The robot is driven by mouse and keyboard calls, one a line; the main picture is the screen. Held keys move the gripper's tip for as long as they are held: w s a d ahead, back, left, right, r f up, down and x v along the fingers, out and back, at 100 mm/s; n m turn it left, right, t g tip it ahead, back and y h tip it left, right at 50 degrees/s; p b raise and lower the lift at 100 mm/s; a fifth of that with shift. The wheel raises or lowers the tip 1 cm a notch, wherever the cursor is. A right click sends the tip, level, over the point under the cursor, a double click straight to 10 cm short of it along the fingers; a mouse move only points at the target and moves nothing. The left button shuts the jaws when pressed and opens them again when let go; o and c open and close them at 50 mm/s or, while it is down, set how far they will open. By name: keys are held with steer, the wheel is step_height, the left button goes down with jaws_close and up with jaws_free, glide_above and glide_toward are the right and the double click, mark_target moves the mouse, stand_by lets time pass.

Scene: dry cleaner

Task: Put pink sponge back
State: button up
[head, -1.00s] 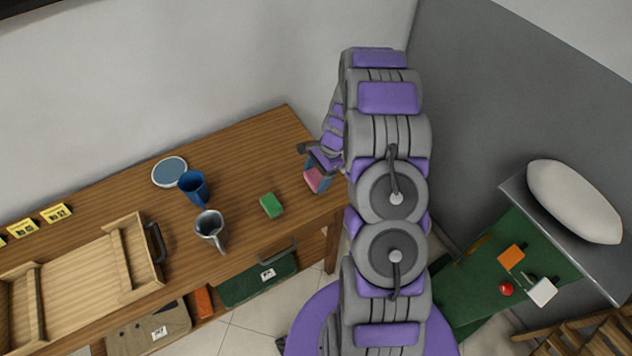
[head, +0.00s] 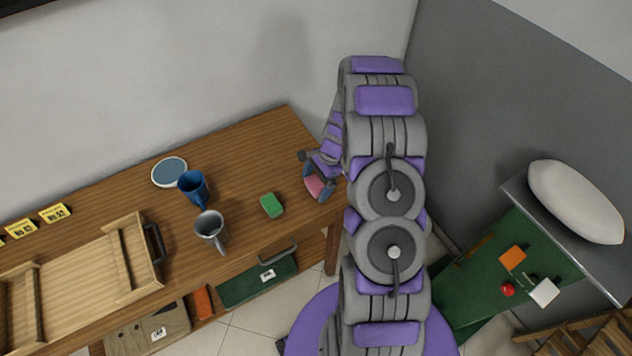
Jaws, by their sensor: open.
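The pink sponge (head: 314,186) is at the right end of the wooden table (head: 262,140), close to the table's right edge. My gripper (head: 318,185) is open, pointing down, with its bluish fingers on either side of the sponge. Whether the fingers touch the sponge, and whether it rests fully on the table, I cannot tell. My arm hides the area just right of it.
A green sponge (head: 271,205) lies left of my gripper. A wooden tray (head: 140,290) fills the table's left part. A green drawer (head: 258,282) is below.

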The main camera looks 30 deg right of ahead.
steer(key=p+v, duration=0.2)
steer(key=v, duration=1)
step_height(320, 180, up, 7)
steer(key=n, duration=0.3)
glide_above(318, 189)
steer(key=s+a+r+n+g+h, duration=0.1)
steer(key=s+a+r+n+h, duration=0.1)
steer(key=s+a+r+n, duration=0.65)
steer(key=s, duration=0.5)
steer(key=s+a+r+n+h, duration=0.1)
steer(key=s+a+r+n, duration=0.2)
steer(key=s, duration=0.5)
steer(key=s+a+r+n+h, duration=0.1)
steer(key=s+a+r+n, duration=0.1)
steer(key=s, duration=0.6)
steer(key=shift+a+r+n+g, duration=0.2)
steer(key=shift+a+n+g, duration=0.1)
steer(key=shift+n, duration=0.25)
step_height(318, 189, down, 3)
steer(key=b, duration=0.3)
